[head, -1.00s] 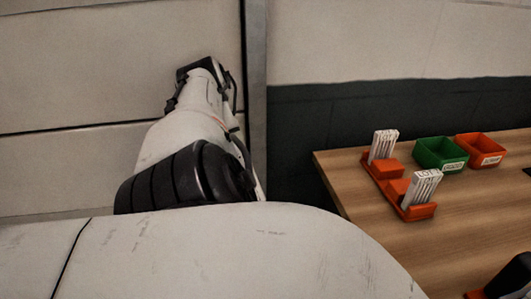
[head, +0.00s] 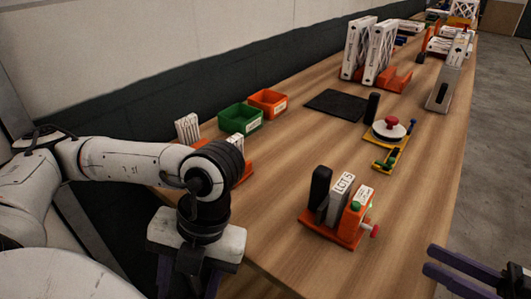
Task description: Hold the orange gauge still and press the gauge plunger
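The orange gauge (head: 345,238) stands on the near part of the wooden table in the head view. It has a black upright, a pale labelled block in the middle and an orange block with a green button. A small pinkish-red knob (head: 375,231), which looks like the plunger, sticks out of its right side. My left gripper (head: 186,290) points down at the lower left, off the gauge; its fingers are apart, with their tips cut off by the frame. My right gripper (head: 428,259) is at the lower right, its fingers apart and empty, clear of the gauge.
A yellow fixture with a white disc and red knob (head: 390,128) stands beyond the gauge. A black mat (head: 336,105), boxed filters (head: 368,50), a green bin (head: 241,118) and an orange bin (head: 268,103) lie farther back. Bare table surrounds the gauge.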

